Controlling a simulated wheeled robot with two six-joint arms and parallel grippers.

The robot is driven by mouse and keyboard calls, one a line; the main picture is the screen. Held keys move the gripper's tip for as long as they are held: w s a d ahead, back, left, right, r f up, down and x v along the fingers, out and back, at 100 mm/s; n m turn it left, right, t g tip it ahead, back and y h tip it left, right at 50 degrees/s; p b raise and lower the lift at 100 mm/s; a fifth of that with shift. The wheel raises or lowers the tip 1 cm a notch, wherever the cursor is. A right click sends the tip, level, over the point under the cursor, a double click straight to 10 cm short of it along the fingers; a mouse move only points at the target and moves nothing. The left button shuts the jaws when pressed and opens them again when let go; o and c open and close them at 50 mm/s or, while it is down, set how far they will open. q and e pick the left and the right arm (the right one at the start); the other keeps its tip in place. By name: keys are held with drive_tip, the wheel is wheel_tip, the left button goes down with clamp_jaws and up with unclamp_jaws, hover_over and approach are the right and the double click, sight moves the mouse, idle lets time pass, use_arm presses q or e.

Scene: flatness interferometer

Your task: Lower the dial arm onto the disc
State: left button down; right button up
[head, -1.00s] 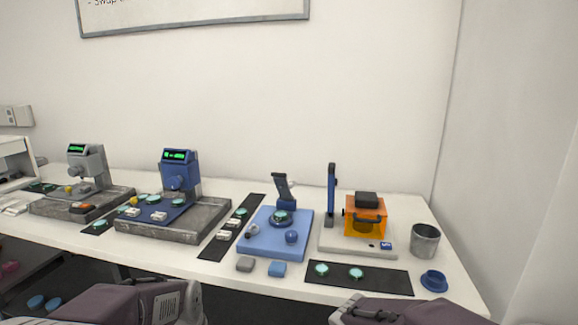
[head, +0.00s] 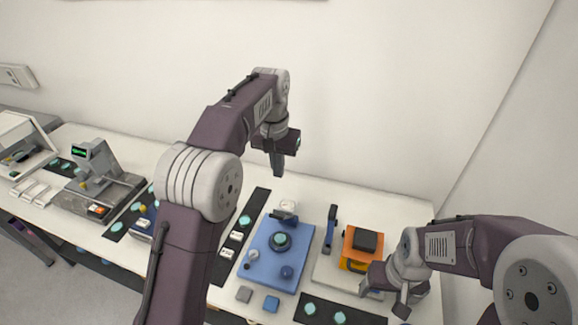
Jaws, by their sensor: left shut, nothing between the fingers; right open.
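The blue fixture plate (head: 257,268) stands on the white bench in the middle of the head view. A teal disc (head: 280,241) lies on its round seat. The dial arm (head: 283,217) is raised behind the disc, with a pale round dial (head: 288,206) at its top; its tip is apart from the disc. My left gripper (head: 278,168) is shut and empty, in the air above and behind the dial arm. My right gripper (head: 386,297) is open and empty, low at the right in front of the orange block.
A grey block (head: 244,294) and a blue block (head: 271,304) lie in front of the plate. A black strip with discs (head: 322,314) lies at the front.

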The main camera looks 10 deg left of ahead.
use_arm(q)
hover_over(277, 215)
drive_tip(key=w, duration=0.3)
drive_tip(key=f, duration=0.9)
drive_tip(key=shift+w+d, duration=0.15)
drive_tip(key=shift+d, duration=0.05)
drive_tip(key=s+f, duration=0.3)
drive_tip(key=shift+a+f, duration=0.1)
drive_tip(key=shift+a, duration=0.2)
drive_tip(key=shift+w+f, duration=0.15)
drive_tip(key=shift+f, duration=0.05)
use_arm(e)
drive_tip(key=shift+s+a+r, duration=0.2)
drive_tip(key=shift+s+r, duration=0.2)
drive_tip(key=shift+s, duration=0.15)
